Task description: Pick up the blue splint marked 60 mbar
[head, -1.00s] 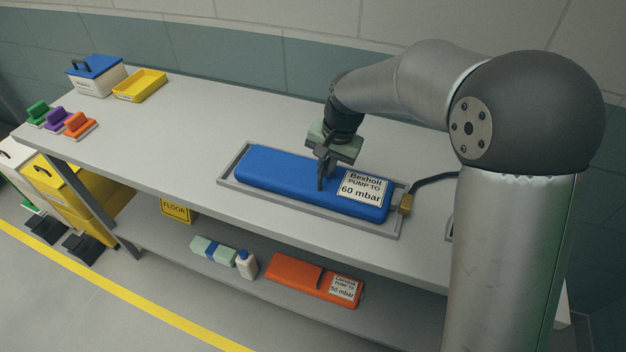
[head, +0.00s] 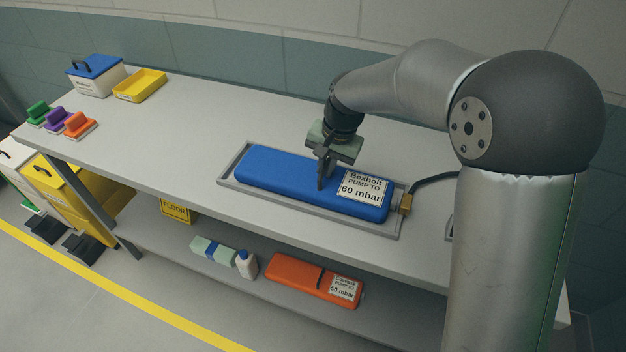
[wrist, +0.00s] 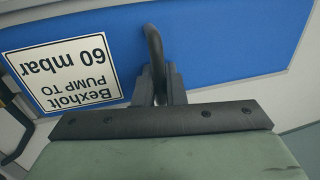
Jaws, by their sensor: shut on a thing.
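The blue splint (head: 275,173) marked "Bexholt pump to 60 mbar" lies flat in a shallow grey tray (head: 228,184) on the bench top. Its white label (head: 362,186) is on the right part of its upper face. My gripper (head: 321,184) points down over the splint's middle, just left of the label, and is shut on the splint. The wrist view also shows the blue splint (wrist: 220,45) and its label upside down, with my gripper (wrist: 154,50) against it. The far fingertip is hidden.
A brass fitting (head: 406,204) with a black hose meets the splint's right end. An orange splint (head: 294,272) marked 50 mbar lies on the lower shelf (head: 165,235). A yellow tray (head: 140,86) and a blue-lidded box (head: 97,78) stand at the back left. The bench's left middle is clear.

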